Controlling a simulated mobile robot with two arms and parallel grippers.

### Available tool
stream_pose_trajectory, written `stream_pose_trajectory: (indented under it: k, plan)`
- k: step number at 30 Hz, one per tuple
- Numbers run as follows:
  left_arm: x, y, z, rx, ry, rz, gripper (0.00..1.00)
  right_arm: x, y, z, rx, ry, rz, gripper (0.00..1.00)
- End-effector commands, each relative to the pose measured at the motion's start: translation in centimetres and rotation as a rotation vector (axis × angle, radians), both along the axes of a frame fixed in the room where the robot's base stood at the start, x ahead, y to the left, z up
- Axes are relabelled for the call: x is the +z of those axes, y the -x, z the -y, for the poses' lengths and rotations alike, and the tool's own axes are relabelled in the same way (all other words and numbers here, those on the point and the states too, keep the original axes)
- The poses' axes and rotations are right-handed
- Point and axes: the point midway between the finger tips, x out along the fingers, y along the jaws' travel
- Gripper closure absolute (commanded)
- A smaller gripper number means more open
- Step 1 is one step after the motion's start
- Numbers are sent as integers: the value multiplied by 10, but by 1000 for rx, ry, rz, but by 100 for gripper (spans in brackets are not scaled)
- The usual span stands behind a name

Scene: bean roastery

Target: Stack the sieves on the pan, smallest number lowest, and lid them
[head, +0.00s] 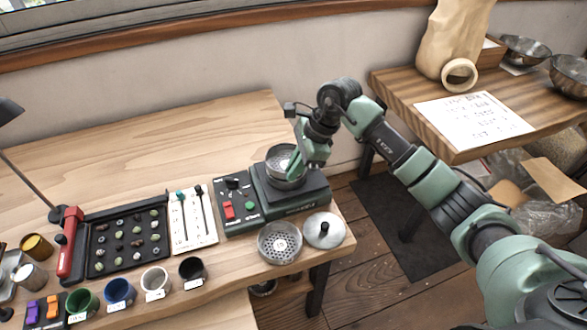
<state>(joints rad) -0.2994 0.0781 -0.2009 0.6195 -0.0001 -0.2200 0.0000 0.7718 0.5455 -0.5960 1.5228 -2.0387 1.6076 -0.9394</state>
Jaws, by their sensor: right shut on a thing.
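My right gripper (297,164) comes in from the right and is shut on the rim of a metal sieve (279,157). That sieve sits at or just above a round metal dish, seemingly the pan (284,184), on a dark square machine (305,193); I cannot tell if they touch. Another sieve (280,242) with a perforated bottom lies near the table's front edge. The round silver lid (324,231) with a dark knob lies to its right. No sieve numbers are readable. My left gripper is out of view.
A control box (238,205) with a red switch adjoins the machine. Left of it are a white slider panel (193,219), a black bean tray (124,243) and several labelled cups. The table's back area is clear. A side table (425,95) stands at right.

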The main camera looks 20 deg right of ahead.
Motion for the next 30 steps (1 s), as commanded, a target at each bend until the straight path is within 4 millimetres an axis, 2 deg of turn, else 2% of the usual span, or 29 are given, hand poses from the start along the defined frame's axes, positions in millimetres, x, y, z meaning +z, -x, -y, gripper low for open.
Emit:
stream_pose_trajectory:
  k: [30]
  plan:
    - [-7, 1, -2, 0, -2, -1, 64, -2, 0, 0, 1, 0, 1, 100]
